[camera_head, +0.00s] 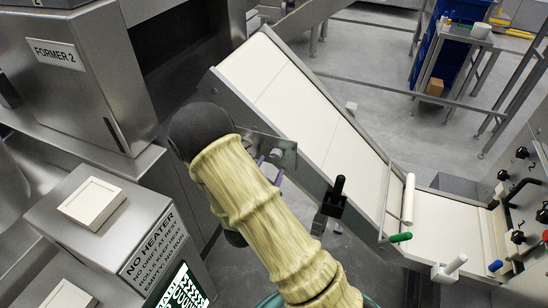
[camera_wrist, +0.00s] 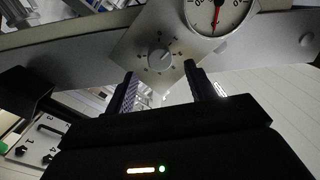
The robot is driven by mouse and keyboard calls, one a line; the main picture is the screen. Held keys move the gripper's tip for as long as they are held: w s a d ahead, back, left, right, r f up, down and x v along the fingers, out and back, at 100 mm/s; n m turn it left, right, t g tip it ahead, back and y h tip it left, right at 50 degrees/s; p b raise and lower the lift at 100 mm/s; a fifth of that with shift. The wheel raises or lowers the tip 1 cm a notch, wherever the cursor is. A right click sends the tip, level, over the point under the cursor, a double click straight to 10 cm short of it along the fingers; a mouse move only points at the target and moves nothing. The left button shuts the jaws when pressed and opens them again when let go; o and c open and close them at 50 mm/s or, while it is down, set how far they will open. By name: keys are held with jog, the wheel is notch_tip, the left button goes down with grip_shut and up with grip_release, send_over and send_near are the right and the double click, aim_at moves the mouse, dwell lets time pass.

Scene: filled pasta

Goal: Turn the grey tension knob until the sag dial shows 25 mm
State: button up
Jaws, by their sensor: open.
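The grey tension knob (camera_wrist: 159,58) is a round knob with a pale pointer mark, on a square metal plate with dots around it. It shows in the wrist view, just beyond the fingertips. My gripper (camera_wrist: 158,77) is open, with its two dark fingers apart and nothing between them; the fingertips look short of the knob. The sag dial (camera_wrist: 204,14) is a white round gauge right of the knob, cut by the top edge. Its red needle points down in the picture; its reading cannot be made out. In the head view my sleeved arm hides most of this area.
A sloping conveyor (camera_head: 320,115) with a pale belt runs down to the right. A black-handled fitting (camera_head: 333,198) and a green-tipped lever (camera_head: 400,238) stick out along its near side. Steel machine housings (camera_head: 75,70) stand close on the left.

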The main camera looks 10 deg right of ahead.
aim_at(275, 158)
jog(key=shift+p+x, duration=0.4)
jog(key=shift+x, duration=1.55)
jog(key=c, duration=1)
jog(key=shift+n, duration=0.3)
jog(key=n+b, duration=0.1)
jog(key=n, duration=0.3)
jog(key=shift+a, duration=0.1)
jog(key=shift+n, duration=2.1)
